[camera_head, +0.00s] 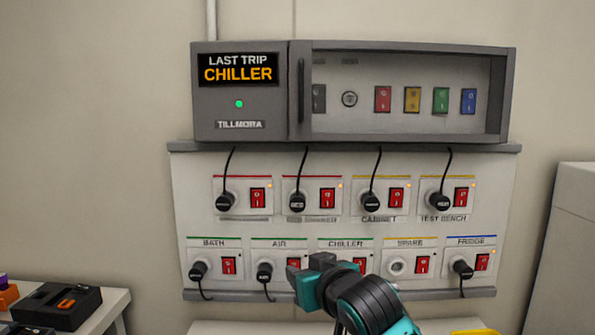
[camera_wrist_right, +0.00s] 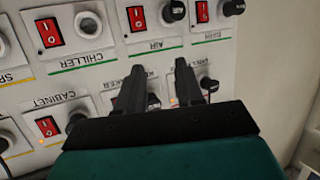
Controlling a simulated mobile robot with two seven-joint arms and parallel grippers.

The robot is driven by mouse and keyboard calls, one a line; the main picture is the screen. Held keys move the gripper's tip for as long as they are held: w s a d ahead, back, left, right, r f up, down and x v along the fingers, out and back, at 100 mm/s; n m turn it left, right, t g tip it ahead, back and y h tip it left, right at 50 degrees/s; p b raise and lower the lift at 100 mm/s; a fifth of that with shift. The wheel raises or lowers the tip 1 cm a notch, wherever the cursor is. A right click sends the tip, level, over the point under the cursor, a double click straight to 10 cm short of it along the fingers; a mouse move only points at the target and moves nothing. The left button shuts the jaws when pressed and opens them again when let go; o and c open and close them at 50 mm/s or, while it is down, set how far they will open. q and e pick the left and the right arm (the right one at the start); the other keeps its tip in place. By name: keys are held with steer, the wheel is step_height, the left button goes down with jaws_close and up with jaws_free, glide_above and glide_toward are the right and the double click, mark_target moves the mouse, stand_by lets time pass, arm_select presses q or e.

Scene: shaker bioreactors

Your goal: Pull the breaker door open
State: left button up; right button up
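The breaker door (camera_head: 405,131) is a grey-framed clear panel on the grey wall box (camera_head: 215,101). It looks shut. Its dark upright handle (camera_head: 301,90) is at the door's left edge. Through the panel show a dark switch, a round knob and red, yellow, green and blue breakers (camera_head: 412,99). My right gripper (camera_head: 307,271) is well below the door, in front of the socket panel's lower row. In the right wrist view its two dark fingers (camera_wrist_right: 160,72) are apart with nothing held between them. The door is not in that view. My left gripper is not in view.
The socket panel (camera_head: 338,225) below the box carries red switches and black plugs with cords. The chiller socket (camera_wrist_right: 88,24) looks empty in the wrist view, as does the spare socket (camera_head: 396,266). A side table (camera_head: 102,315) is at lower left, a pale cabinet (camera_head: 565,255) at right.

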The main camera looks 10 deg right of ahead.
step_height(320, 180, up, 21)
steer(key=s+m+t+h, duration=0.1)
steer(key=t, duration=0.1)
steer(key=m+t+h+p, duration=0.1)
steer(key=m+t+h, duration=0.1)
glide_toward(302, 77)
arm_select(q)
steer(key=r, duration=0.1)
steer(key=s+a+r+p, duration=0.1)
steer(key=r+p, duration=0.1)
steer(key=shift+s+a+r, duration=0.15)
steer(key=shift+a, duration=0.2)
arm_select(e)
steer(key=w, duration=0.9)
steer(key=shift+d+r, duration=0.2)
steer(key=shift+c, duration=0.2)
jaws_close()
steer(key=shift+s, duration=0.1)
